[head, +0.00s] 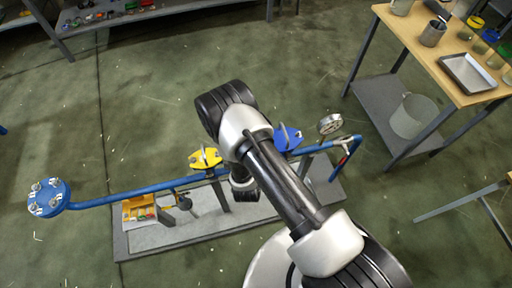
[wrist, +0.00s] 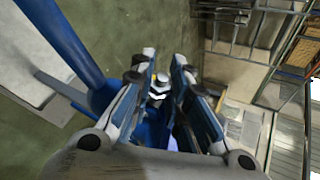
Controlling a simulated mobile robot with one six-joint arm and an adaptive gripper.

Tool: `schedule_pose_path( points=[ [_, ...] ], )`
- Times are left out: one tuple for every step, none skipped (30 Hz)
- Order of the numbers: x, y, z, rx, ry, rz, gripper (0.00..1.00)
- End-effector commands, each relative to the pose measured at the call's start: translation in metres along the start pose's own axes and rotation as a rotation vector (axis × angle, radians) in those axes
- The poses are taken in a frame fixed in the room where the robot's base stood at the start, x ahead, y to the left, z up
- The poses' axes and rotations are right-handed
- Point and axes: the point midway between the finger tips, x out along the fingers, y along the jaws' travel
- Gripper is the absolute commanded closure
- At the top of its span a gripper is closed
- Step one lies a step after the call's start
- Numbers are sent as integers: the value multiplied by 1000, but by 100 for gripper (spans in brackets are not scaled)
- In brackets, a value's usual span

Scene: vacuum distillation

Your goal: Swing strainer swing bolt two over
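In the wrist view, the two fingers of my gripper (wrist: 163,58) stand apart. A swing bolt with a pale, shiny nut (wrist: 158,87) shows between them, over a blue body. I see no clear grip on it, and contact with either finger is hard to judge. In the head view, my arm hides my gripper and whatever is under it. A round blue cover with several silver swing bolts (head: 49,197) is at the far left end of the blue pipe. A blue fitting (head: 286,138) is right of my arm. I cannot tell which body the wrist view shows.
The blue pipe (head: 125,196) runs over a grey base plate (head: 185,232). A yellow fitting (head: 206,158) is on it, close left of my arm. A gauge (head: 330,124) stands at right. A yellow box (head: 139,210) sits near the pipe. A wooden-topped bench (head: 450,62) stands at upper right.

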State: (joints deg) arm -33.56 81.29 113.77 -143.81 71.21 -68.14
Motion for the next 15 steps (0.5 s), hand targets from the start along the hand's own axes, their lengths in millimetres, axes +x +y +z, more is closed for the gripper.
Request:
schedule_pose_path(
  points=[
    [0, 0, 0, -1, -1, 0, 81],
    [0, 0, 0, -1, -1, 0, 79],
    [0, 0, 0, -1, -1, 0, 76],
    [0, 0, 0, -1, -1, 0, 74],
    [0, 0, 0, -1, -1, 0, 72],
    [0, 0, 0, -1, -1, 0, 72],
    [0, 0, 0, -1, -1, 0, 72],
    [0, 0, 0, -1, -1, -1, 72],
    [0, 0, 0, -1, 0, -1, 72],
    [0, 0, 0, -1, 0, -1, 72],
    [0, 0, 0, -1, 0, -1, 72],
    [0, 0, 0, 0, 0, -1, 72],
    [0, 0, 0, 0, 0, -1, 72],
    [0, 0, 0, 0, 0, -1, 72],
    [-1, 0, 0, -1, 0, -1, 72]
  ],
)
